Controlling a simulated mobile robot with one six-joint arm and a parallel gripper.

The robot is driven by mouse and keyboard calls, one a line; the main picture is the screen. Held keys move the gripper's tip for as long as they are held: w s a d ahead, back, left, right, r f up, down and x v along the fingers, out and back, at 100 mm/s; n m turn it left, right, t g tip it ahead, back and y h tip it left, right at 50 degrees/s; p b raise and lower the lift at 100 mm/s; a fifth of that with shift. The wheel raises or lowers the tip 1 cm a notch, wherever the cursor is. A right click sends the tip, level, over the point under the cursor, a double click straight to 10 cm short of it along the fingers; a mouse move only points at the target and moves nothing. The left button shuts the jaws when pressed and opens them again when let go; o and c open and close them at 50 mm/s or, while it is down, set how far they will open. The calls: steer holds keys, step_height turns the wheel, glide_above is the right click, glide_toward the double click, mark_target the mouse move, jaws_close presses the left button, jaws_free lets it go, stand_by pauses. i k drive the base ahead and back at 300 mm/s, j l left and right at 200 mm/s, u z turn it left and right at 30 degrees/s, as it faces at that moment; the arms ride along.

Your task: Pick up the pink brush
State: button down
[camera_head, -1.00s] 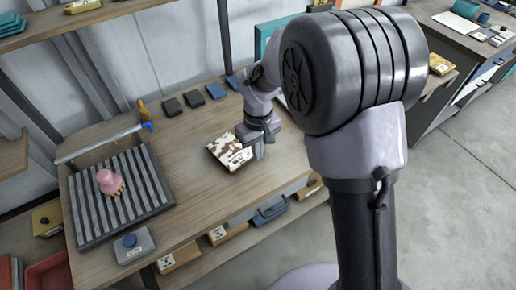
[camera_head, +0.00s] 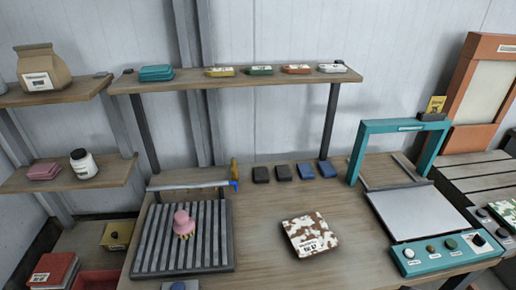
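A small pink object with a rounded top and yellowish tips at its lower end, which looks like the pink brush (camera_head: 183,222), stands on a dark grey slatted rack (camera_head: 152,250) at the left of the workbench. Nothing covers it. My gripper and arm are not in the present view, so I cannot see where the gripper is or whether it holds anything.
A brown-and-white patterned pack (camera_head: 310,236) lies mid-bench. Several dark and blue blocks (camera_head: 283,172) line the back. A teal framed machine (camera_head: 445,251) stands at right. A shelf (camera_head: 240,84) with packs spans above. Bare bench (camera_head: 262,245) lies between rack and pack.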

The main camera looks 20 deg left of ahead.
mark_target(183, 225)
steer(key=u, duration=1.85)
